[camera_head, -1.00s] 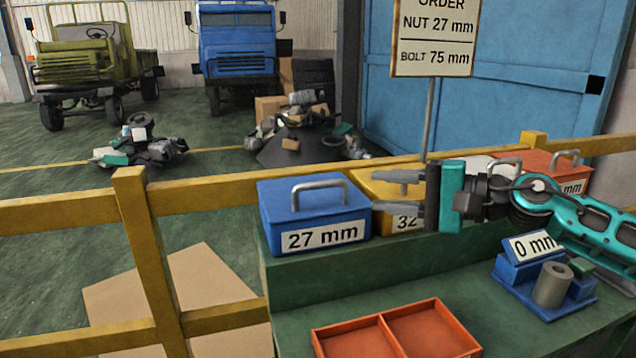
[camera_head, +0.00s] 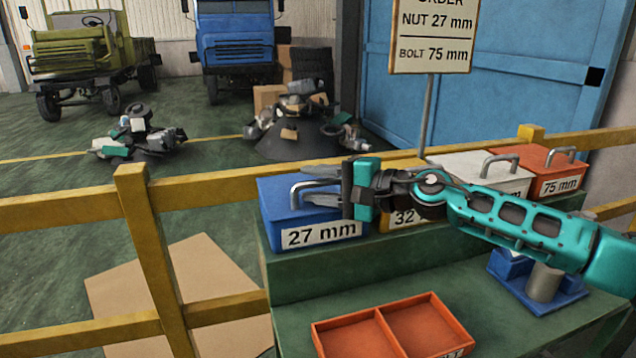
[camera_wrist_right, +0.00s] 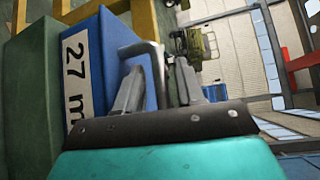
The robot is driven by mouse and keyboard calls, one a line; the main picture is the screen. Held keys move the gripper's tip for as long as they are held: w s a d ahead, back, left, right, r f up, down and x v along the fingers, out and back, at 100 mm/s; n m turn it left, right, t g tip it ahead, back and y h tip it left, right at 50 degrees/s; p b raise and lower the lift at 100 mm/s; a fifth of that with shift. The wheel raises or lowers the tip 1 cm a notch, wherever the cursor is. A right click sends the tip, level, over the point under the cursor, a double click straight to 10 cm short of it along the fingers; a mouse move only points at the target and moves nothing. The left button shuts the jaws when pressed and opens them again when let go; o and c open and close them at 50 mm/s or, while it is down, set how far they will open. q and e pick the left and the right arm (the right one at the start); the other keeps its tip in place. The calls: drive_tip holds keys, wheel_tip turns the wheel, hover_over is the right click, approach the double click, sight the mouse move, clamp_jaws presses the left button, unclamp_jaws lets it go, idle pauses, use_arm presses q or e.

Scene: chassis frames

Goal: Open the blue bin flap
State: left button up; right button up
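The blue bin (camera_head: 276,210) labelled 27 mm stands at the left end of the green raised shelf, its flap (camera_head: 275,190) down. A grey bar handle (camera_head: 296,192) stands on the flap. My right gripper (camera_head: 304,178) reaches in from the right over the flap, its fingers at the handle and partly hiding it. In the right wrist view, the handle (camera_wrist_right: 157,72) shows between the two spread fingers of the gripper (camera_wrist_right: 160,65), with the blue bin (camera_wrist_right: 92,25) to the left. I cannot tell whether the fingers touch the handle. My left gripper is not in view.
Right of the blue bin stand a yellow bin (camera_head: 390,222), a white bin (camera_head: 470,165) and an orange bin (camera_head: 545,178). A red two-part tray (camera_head: 350,322) lies on the lower green table. A yellow rail (camera_head: 215,192) runs behind the bins.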

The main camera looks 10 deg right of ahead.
drive_tip(key=shift+c, duration=0.2)
clamp_jaws()
idle(0.3)
